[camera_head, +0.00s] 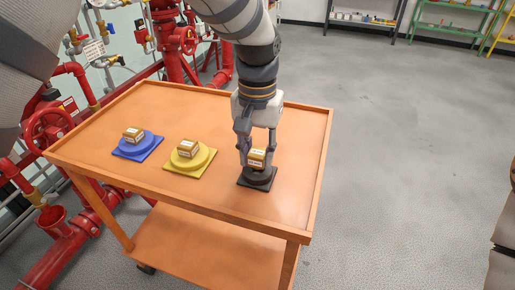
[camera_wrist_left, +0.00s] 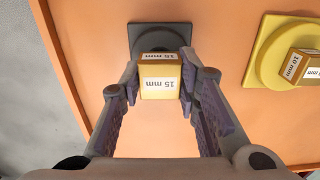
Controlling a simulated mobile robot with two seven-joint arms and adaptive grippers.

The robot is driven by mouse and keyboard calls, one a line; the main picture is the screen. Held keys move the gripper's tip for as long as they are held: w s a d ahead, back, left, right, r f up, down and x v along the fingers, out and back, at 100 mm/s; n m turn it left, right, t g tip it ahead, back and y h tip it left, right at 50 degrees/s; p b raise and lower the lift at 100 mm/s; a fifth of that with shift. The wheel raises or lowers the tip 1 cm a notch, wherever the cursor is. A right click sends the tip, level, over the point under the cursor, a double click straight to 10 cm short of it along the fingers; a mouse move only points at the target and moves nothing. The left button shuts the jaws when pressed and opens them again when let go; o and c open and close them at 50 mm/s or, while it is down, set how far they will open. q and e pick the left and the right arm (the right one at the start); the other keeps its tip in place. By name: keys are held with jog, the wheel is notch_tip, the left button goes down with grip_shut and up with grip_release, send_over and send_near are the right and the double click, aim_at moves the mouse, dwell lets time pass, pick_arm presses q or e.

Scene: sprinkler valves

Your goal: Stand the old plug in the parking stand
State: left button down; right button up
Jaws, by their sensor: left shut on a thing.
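The old plug (camera_head: 257,157) is a small brass-coloured block; in the left wrist view its label on the block (camera_wrist_left: 160,83) reads 15 mm. My left gripper (camera_head: 256,150) points down over the cart and is shut on this block, with one finger on each side. Directly below is the dark parking stand (camera_head: 258,183), a square plate with a round raised part; the stand also shows in the left wrist view (camera_wrist_left: 142,32). The block hides part of the stand, and I cannot tell whether it touches it. My right gripper is not in view.
On the orange cart (camera_head: 215,105), a yellow stand (camera_head: 203,167) and a blue stand (camera_head: 148,147) each carry a similar labelled block, left of the dark stand. The cart has a raised rim. Red pipes and valves (camera_head: 180,40) stand behind. The floor on the right is open.

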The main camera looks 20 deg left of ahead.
pick_arm(q)
jog(key=shift+f, duration=0.75)
jog(key=c, duration=1.1)
grip_release()
jog(key=shift+r, duration=4)
